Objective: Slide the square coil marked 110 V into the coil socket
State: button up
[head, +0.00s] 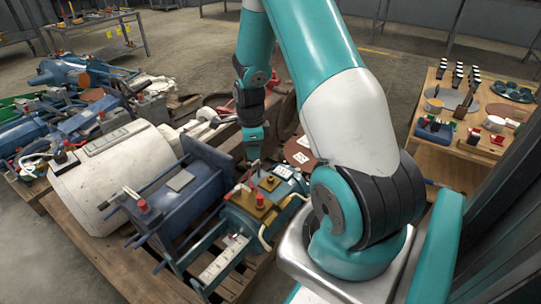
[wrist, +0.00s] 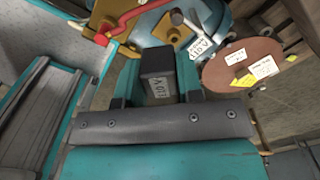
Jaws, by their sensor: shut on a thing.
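The square coil (wrist: 158,72) is a dark block with a white label reading 110 V, upside down in the wrist view. My gripper (wrist: 158,60) is shut on it, one teal finger on each side. In the head view my gripper (head: 252,152) points down just behind a teal machine with brass fittings (head: 252,203) and red knobs. In the wrist view brass parts (wrist: 165,28) and a white tag (wrist: 202,45), seemingly also reading 110 V, lie just beyond the coil. I cannot tell which opening is the coil socket. The coil is not clear in the head view.
A brown disc (wrist: 243,64) with white and yellow labels lies to the right in the wrist view. A blue frame machine (head: 185,190) and a large white cylinder (head: 110,180) crowd the pallet at left. A wooden table (head: 470,150) with small parts stands at right.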

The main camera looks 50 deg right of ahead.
jog(key=s+d+f+m+b, duration=0.1)
jog(key=s+d+f+m, duration=0.1)
jog(key=d+m, duration=0.3)
jog(key=m, duration=0.3)
jog(key=shift+s+d+f, duration=0.15)
jog(key=shift+s+f, duration=0.15)
jog(key=shift+r+p, duration=0.1)
jog(key=shift+p, duration=0.2)
jog(key=shift+f+b, duration=1.6)
jog(key=shift+f, duration=1.4)
jog(key=shift+p, duration=0.9)
jog(key=shift+f+b, duration=0.85)
jog(key=shift+f, duration=0.5)
